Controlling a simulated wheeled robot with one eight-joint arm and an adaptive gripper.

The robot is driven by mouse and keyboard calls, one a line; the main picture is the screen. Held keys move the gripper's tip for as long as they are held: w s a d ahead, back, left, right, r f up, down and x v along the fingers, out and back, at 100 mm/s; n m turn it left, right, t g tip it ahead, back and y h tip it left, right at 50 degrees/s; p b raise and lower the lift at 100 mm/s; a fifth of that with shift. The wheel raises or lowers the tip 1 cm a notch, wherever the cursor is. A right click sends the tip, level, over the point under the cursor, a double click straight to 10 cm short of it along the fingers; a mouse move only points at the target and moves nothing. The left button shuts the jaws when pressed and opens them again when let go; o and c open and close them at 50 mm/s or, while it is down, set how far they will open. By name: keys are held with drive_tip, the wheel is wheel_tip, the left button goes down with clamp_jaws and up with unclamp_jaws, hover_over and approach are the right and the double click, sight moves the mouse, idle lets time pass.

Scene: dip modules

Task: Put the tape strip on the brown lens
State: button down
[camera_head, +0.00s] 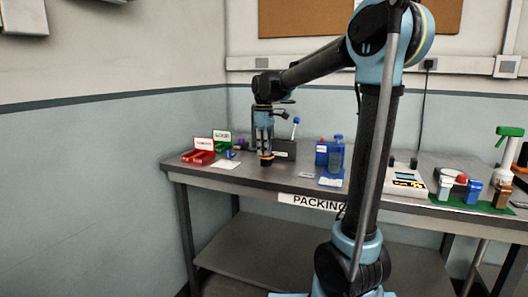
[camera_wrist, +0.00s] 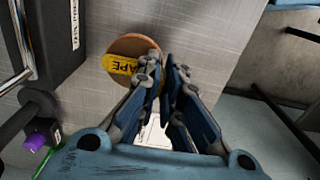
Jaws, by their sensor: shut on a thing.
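The brown lens (camera_wrist: 134,44) is a round disc on the grey table in the wrist view. The yellow tape strip (camera_wrist: 119,65), marked TAPE, shows over the lens's lower left part; its right end goes behind my left finger. My gripper (camera_wrist: 163,68) is over the lens's right side, with its fingers close together and shut on the tape strip. The grip point itself is hidden by the fingers. I cannot tell whether the strip touches the lens. In the head view my gripper (camera_head: 266,159) points down, low over the table's left half.
A dark labelled box (camera_head: 285,150) stands close behind my gripper. A red bin (camera_head: 198,157), a green bin (camera_head: 222,143) and a white sheet (camera_head: 225,165) are to the left. The table's front edge is near.

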drive_tip(key=shift+f, duration=0.1)
drive_tip(key=c, duration=1.8)
unclamp_jaws()
wheel_tip(320, 180, up, 12)
